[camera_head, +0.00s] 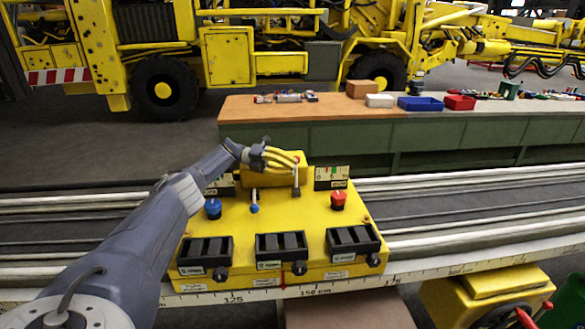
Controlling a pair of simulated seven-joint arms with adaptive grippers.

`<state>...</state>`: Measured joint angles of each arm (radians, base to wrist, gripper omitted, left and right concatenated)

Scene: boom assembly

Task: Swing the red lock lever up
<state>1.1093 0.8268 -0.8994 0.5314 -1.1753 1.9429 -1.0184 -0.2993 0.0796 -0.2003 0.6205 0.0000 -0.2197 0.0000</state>
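A yellow carriage (280,222) sits on the rails in the middle of the view. A thin upright lever (296,180) with a dark lower end stands at the back of its top, with a small red spot near its upper end. I cannot tell for sure that it is the red lock lever. My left gripper (292,161) reaches in from the left over the yellow block (271,174), its fingertips at the lever's upper end. Whether it touches or grips the lever is unclear. A red knob (338,199) stands to the right. My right gripper is not in view.
A blue knob (213,208) and a blue-ended lever (254,204) stand on the left of the carriage top. Several black trays line its front. Behind the rails is a workbench (340,112) with bins and small parts. Yellow machinery stands farther back.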

